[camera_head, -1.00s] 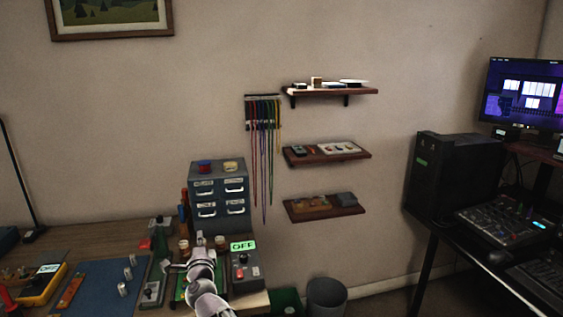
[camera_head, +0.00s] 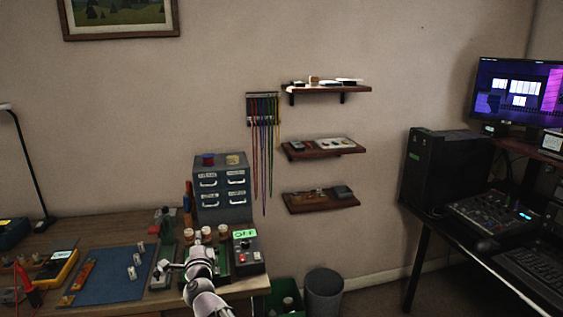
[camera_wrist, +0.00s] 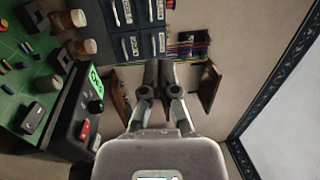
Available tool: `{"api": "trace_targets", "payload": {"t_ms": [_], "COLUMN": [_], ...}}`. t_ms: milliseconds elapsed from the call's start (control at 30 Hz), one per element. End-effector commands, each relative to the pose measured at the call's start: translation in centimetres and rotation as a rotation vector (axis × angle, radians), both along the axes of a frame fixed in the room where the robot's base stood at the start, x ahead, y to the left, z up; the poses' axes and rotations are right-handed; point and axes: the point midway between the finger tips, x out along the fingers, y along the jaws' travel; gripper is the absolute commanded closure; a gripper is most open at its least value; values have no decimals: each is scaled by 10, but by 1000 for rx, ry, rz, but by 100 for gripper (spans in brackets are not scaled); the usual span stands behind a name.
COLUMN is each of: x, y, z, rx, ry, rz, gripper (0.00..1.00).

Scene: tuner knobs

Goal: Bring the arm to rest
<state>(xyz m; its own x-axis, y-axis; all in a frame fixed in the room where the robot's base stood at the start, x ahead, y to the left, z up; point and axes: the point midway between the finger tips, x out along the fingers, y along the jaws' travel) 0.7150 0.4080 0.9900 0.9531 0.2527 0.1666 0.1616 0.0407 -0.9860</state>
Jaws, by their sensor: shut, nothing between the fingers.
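My arm reaches up from the bottom of the head view to the workbench, with my gripper partly hidden behind its own links there. In the wrist view my gripper (camera_wrist: 159,75) is shut and empty, its two dark fingertips together. The fingers stand out in front of the wall, shelves and drawer cabinet, with nothing held. A green board (camera_wrist: 30,75) with knobs lies to the left in the wrist view. Beside it is a dark box (camera_head: 247,254) with a lit green display and a red switch; it also shows in the wrist view (camera_wrist: 80,115).
A grey drawer cabinet (camera_head: 221,190) stands at the bench's back. A blue mat (camera_head: 108,278) with small knobs lies left. Wall shelves (camera_head: 322,203) and hanging cables (camera_head: 263,150) are beyond. A bin (camera_head: 323,291) stands on the floor; a computer desk (camera_head: 470,250) is at right.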

Motion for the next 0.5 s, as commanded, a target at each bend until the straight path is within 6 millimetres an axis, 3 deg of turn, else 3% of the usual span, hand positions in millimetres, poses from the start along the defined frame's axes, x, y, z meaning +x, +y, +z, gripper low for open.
{"api": "trace_targets", "payload": {"t_ms": [500], "x": [3], "y": [-18], "z": [-10], "rx": [-182], "ry": [-3], "rz": [104], "gripper": [100]}}
